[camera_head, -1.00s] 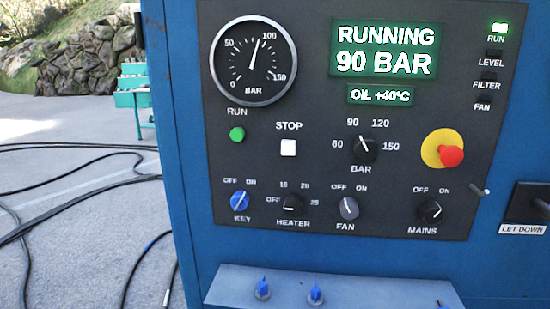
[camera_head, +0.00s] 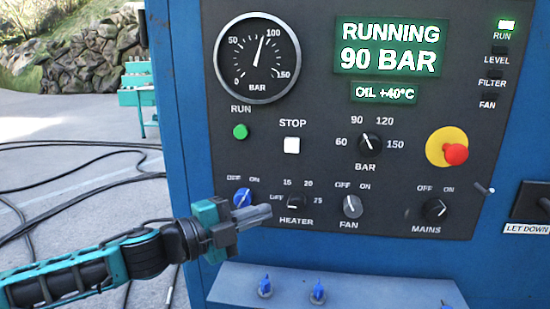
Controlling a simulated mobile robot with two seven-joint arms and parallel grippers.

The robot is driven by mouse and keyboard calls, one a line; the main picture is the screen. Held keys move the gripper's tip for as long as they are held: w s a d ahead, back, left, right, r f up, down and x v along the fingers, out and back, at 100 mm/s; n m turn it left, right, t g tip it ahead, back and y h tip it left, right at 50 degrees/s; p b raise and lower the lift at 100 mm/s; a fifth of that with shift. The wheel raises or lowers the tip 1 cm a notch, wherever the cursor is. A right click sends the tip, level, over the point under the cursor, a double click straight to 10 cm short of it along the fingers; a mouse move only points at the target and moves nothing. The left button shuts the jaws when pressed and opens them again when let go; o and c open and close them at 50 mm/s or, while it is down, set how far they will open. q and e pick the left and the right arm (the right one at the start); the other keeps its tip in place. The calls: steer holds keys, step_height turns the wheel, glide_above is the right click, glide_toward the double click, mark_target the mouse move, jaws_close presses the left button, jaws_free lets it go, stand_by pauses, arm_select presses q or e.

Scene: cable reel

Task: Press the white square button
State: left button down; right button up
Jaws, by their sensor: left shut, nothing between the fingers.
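The white square button (camera_head: 291,145) sits under the word STOP on the dark control panel (camera_head: 320,120), between the green RUN button (camera_head: 240,132) and the BAR knob (camera_head: 369,144). Nothing covers it. My left gripper (camera_head: 268,212) comes in from the lower left. It is shut and empty, its fingers pointing right, below the white button and in front of the heater row. My right gripper is not in view.
The screen (camera_head: 387,48) reads RUNNING, 90 BAR, and the RUN lamp is lit. A red stop knob (camera_head: 455,154) on yellow stands out at right. The blue key knob (camera_head: 243,197) is beside my gripper. A ledge (camera_head: 335,287) with blue levers juts out below.

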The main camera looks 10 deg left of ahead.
arm_select(q)
steer(key=w+a+r+m, duration=0.1)
steer(key=a+r+m, duration=0.1)
steer(key=a+r, duration=0.3)
steer(key=shift+a+r+m, duration=0.3)
steer(key=shift+r, duration=0.35)
steer(key=p, duration=0.1)
glide_toward(290, 153)
steer(key=d, duration=0.4)
steer(key=shift+w, duration=2.05)
steer(key=shift+w, duration=0.1)
